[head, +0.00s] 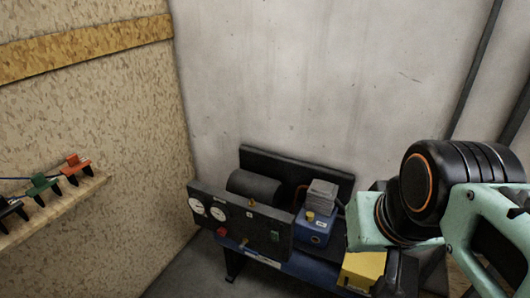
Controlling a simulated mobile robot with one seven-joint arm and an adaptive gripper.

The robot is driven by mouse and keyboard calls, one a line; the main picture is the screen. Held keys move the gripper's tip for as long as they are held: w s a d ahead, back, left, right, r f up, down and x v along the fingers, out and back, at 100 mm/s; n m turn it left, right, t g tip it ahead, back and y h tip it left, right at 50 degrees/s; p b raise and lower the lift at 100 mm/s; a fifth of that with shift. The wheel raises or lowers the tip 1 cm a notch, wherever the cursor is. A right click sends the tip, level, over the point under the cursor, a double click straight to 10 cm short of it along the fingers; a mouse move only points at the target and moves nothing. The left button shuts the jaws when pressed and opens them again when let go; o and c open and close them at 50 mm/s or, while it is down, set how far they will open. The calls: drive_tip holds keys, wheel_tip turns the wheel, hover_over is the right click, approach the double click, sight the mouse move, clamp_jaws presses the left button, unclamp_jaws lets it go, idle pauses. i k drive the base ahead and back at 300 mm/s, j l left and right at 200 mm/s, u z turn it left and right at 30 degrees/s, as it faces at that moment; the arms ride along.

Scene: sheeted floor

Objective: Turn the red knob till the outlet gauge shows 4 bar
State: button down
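A dark panel (237,218) on the front of a small machine carries two round white gauges. One gauge (196,206) is at the left, and the other gauge (218,213) is just right of it. Their needles and scales are too small to read. A small red part (221,232) sits below the right gauge and may be the red knob. My arm comes in from the right, apart from the panel. Dark parts below its pale green link may be my gripper (396,275); no fingertips can be made out.
A blue unit with a grey ribbed top (321,193) and a dark cylinder (254,187) stand behind the panel. A yellow block (362,270) is near my arm. A shelf with coloured clamps (43,184) is on the left wall. Floor shows left of the machine.

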sight(222, 231)
drive_tip(key=u, duration=0.85)
drive_tip(key=j+z, duration=0.15)
drive_tip(key=j, duration=0.2)
drive_tip(key=i, duration=0.55)
drive_tip(key=k, duration=1.15)
